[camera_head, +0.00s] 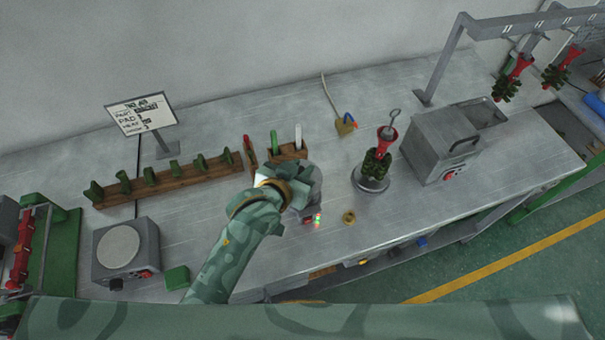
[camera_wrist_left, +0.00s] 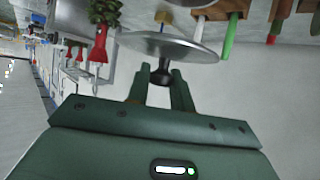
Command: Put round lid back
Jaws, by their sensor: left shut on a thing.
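The round lid (camera_wrist_left: 172,46) is a silvery metal disc with a dark knob. It shows in the left wrist view, with its edge toward the camera. My left gripper (camera_wrist_left: 160,78) is shut on that knob, and the lid sits just past the fingertips. In the head view my left gripper (camera_head: 300,182) is over the middle of the bench, in front of the small wooden rack. My arm and hand hide most of the lid and what is beneath them there. Small coloured lights (camera_head: 318,219) show just below the hand. My right gripper is not in view.
A red and green wax tree (camera_head: 378,163) stands on a round base to the right, near a grey tank (camera_head: 440,140). A small brass piece (camera_head: 349,217) lies nearby. A wooden rack (camera_head: 165,182) and a round-topped hotplate (camera_head: 122,250) are at left.

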